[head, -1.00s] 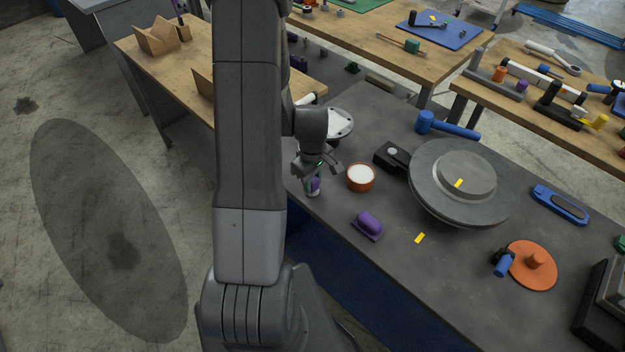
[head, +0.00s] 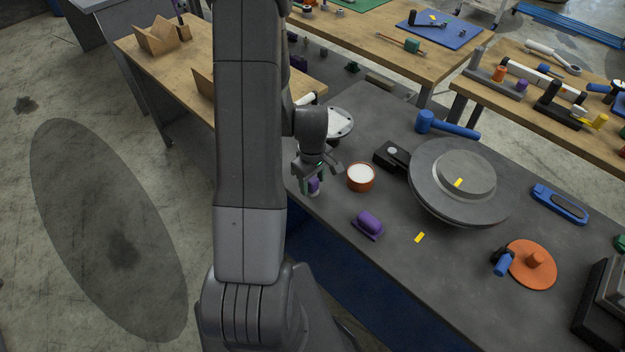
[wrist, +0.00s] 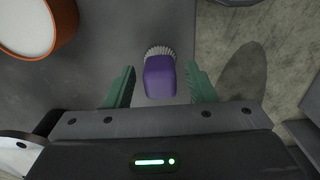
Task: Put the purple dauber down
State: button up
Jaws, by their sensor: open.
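The purple dauber (head: 314,185) stands on the grey table near its left front edge, just below my gripper (head: 316,176). In the wrist view the dauber (wrist: 159,77) shows its purple block handle, with a pale bristled end at its far side. My gripper (wrist: 160,88) is open, with one green finger on each side of the dauber and a visible gap on both sides. The lower part of the dauber is partly hidden in the head view.
An orange pot with white contents (head: 361,177) stands close to the right of my gripper. A purple block-shaped tool (head: 368,224) lies nearer the front. A large grey disc (head: 459,185) is further right. The table edge is close by on the left.

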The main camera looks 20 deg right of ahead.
aim_at(312, 179)
notch_tip(312, 179, up, 12)
jog(key=shift+b, duration=0.3)
jog(key=shift+f, duration=0.1)
dwell(0.3)
notch_tip(312, 179, down, 12)
jog(key=shift+f, duration=0.25)
jog(key=shift+r+p, duration=0.3)
dwell(0.5)
